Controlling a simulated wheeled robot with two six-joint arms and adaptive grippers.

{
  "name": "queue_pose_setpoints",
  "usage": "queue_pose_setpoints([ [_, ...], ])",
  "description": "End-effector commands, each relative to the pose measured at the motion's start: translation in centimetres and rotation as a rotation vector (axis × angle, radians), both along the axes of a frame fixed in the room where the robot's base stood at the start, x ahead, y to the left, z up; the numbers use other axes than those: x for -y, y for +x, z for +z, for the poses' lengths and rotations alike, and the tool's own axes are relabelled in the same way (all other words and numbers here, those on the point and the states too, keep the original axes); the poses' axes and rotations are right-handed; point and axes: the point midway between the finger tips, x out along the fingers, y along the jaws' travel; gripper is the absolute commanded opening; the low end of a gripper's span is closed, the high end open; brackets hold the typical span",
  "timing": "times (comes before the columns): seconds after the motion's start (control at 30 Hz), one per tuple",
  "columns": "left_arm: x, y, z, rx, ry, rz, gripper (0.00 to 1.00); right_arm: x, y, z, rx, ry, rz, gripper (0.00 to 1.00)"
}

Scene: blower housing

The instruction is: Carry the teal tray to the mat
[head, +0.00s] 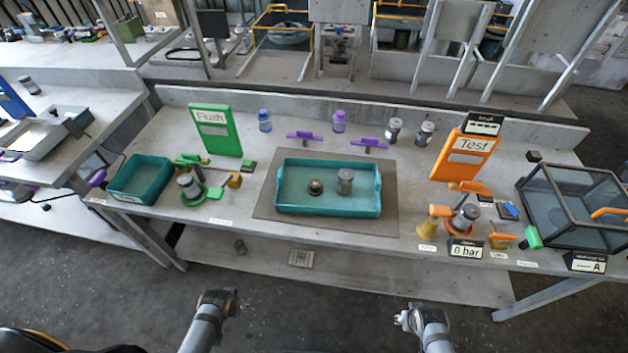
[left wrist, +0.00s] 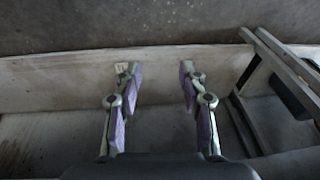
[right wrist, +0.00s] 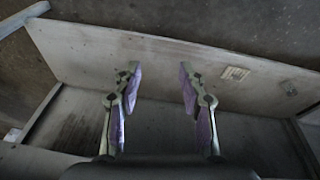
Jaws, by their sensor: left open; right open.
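The teal tray (head: 328,208) lies flat on the grey-brown mat (head: 390,224) at the middle of the bench. It holds a small dark part (head: 316,187) and a grey cylinder (head: 345,181). My left gripper (head: 238,305) is in front of the bench, low and to the left of the tray, apart from it. My right gripper (head: 402,318) is also in front of the bench, to the right of the tray. Both are empty and open in the left wrist view (left wrist: 157,75) and the right wrist view (right wrist: 158,75). The tray shows in neither wrist view.
A smaller teal bin (head: 141,181) and a green Flush station (head: 215,130) stand left. An orange Test station (head: 466,155) and a dark-framed clear box (head: 575,205) stand right. Purple holders (head: 369,145), bottles and cylinders line the back. A lower shelf (head: 350,265) runs under the bench.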

Motion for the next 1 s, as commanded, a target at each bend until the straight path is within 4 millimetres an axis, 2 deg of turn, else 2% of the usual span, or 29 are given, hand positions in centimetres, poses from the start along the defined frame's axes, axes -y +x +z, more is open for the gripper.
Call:
queue_pose_setpoints([
  [0.03, 0.2, 0.9, 3.0, 0.014, 0.001, -0.004, 0.41, -0.2, 0.9, 3.0, 0.013, 0.0, 0.003, 0.41],
  [0.1, 0.5, 1.8, 6.2, 0.026, 0.002, -0.007, 0.41, -0.5, 1.8, 6.2, 0.025, -0.001, 0.007, 0.41],
  [0.47, 1.9, 4.2, 20.9, 0.082, 0.003, -0.012, 0.41, -1.9, 4.1, 20.8, 0.081, -0.001, 0.011, 0.41],
  [0.5, 2.1, 4.8, 22.9, 0.096, 0.001, -0.008, 0.41, -2.1, 4.7, 22.9, 0.094, 0.0, 0.007, 0.41],
  [0.57, 2.3, 6.3, 25.4, 0.113, -0.002, 0.008, 0.41, -2.3, 6.1, 25.4, 0.111, 0.004, -0.009, 0.41],
  [0.77, 3.0, 11.3, 26.9, 0.132, -0.017, 0.051, 0.41, -3.0, 11.2, 27.0, 0.13, 0.018, -0.051, 0.41],
  [1.0, 5.2, 19.2, 28.0, 0.153, -0.052, 0.076, 0.41, -5.2, 19.0, 28.2, 0.15, 0.054, -0.078, 0.41],
])
